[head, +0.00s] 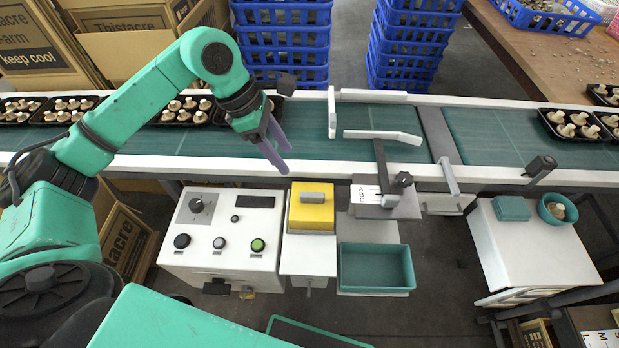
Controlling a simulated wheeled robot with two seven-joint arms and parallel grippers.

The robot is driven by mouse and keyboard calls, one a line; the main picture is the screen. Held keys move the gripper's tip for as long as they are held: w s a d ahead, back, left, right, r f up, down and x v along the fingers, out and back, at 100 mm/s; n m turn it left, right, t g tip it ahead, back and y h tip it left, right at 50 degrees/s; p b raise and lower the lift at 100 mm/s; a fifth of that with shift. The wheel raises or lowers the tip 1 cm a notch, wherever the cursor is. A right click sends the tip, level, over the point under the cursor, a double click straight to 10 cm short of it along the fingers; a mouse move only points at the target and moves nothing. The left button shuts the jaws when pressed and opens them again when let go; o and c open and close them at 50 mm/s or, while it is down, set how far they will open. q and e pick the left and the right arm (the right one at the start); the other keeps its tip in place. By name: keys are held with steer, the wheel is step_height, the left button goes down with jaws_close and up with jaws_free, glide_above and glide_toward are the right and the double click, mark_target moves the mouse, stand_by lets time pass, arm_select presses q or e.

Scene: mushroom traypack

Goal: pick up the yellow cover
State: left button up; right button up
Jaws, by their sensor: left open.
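The yellow cover (311,213) is a square block-like lid with a grey bar handle (313,197) on top. It sits on a small white stand (308,258) in front of the conveyor, just right of the control box. My left gripper (278,157) is open and empty, its two purple-grey fingers pointing down and to the right. It is over the conveyor's near side, above and left of the cover in the picture, apart from it. My right gripper is not in view.
The white control box (222,238) with knobs and buttons stands left of the cover. A teal bin (376,268) is to its right. A lever and A/B/C plate (362,195) stand near the conveyor rail. Mushroom trays (571,123) lie on the belt (300,135).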

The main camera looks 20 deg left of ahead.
arm_select(q)
steer(key=f, duration=0.2)
steer(key=p, duration=0.2)
glide_toward(311, 194)
steer(key=shift+x, duration=1.15)
steer(key=p+x, duration=0.1)
steer(key=x, duration=0.5)
steer(key=shift+d+f, duration=0.2)
steer(key=shift+f, duration=0.15)
steer(key=c, duration=0.8)
jaws_close()
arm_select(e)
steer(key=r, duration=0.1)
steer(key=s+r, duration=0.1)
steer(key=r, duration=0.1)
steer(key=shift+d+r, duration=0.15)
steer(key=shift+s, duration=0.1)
